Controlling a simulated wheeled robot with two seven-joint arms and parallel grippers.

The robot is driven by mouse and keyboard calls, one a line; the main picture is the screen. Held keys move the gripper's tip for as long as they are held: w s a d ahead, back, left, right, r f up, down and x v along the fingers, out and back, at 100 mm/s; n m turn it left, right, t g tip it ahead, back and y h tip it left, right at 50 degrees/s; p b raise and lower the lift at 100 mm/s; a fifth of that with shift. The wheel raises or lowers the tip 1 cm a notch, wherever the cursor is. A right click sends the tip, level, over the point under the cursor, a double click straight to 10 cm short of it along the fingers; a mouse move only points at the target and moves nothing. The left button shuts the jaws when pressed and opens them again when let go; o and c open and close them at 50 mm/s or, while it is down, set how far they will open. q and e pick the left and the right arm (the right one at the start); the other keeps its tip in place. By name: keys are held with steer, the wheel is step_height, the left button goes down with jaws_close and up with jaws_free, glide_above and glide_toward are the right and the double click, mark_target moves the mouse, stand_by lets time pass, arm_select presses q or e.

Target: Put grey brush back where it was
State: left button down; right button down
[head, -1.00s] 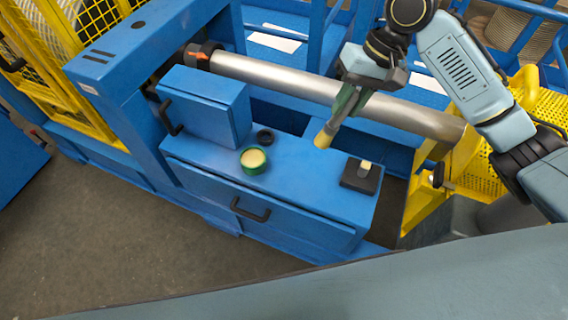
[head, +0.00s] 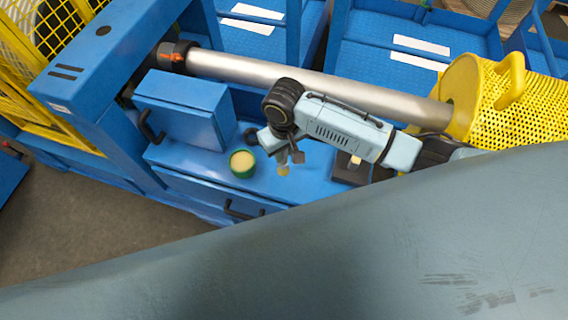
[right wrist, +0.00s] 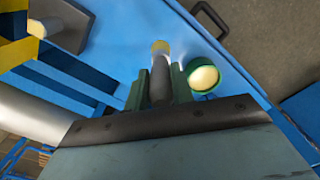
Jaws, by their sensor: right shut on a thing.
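My right gripper (head: 289,160) is over the blue bench top, right of the green pot (head: 242,168). In the right wrist view its green fingers (right wrist: 160,86) are shut on the grey brush (right wrist: 159,78). The brush's pale yellow bristles point away from the gripper. In the head view only the yellowish brush tip (head: 283,171) shows below the fingers; the rest is hidden. The pot, with pale yellow contents, is beside the brush in the right wrist view (right wrist: 202,76). My left gripper is not in view.
A small black ring (head: 250,136) lies behind the pot. A black block (head: 345,176) with a pale piece on it sits at the bench's right end, partly behind my arm. A blue box (head: 183,110) stands left. A long metal roller (head: 260,76) runs behind.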

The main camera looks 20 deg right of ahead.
mark_target(284, 161)
steer(key=shift+w+f, duration=0.1)
steer(key=shift+f, duration=0.8)
step_height(284, 161, down, 3)
steer(key=shift+f+b, duration=0.1)
steer(key=shift+b, duration=0.35)
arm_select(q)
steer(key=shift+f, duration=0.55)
arm_select(e)
steer(key=shift+f, duration=0.15)
steer(key=shift+f, duration=0.15)
steer(key=c, duration=1.2)
jaws_free()
arm_select(q)
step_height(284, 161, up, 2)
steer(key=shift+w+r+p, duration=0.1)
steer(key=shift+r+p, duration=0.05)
steer(key=shift+p, duration=1.05)
arm_select(e)
step_height(284, 161, up, 12)
steer(key=shift+r, duration=0.2)
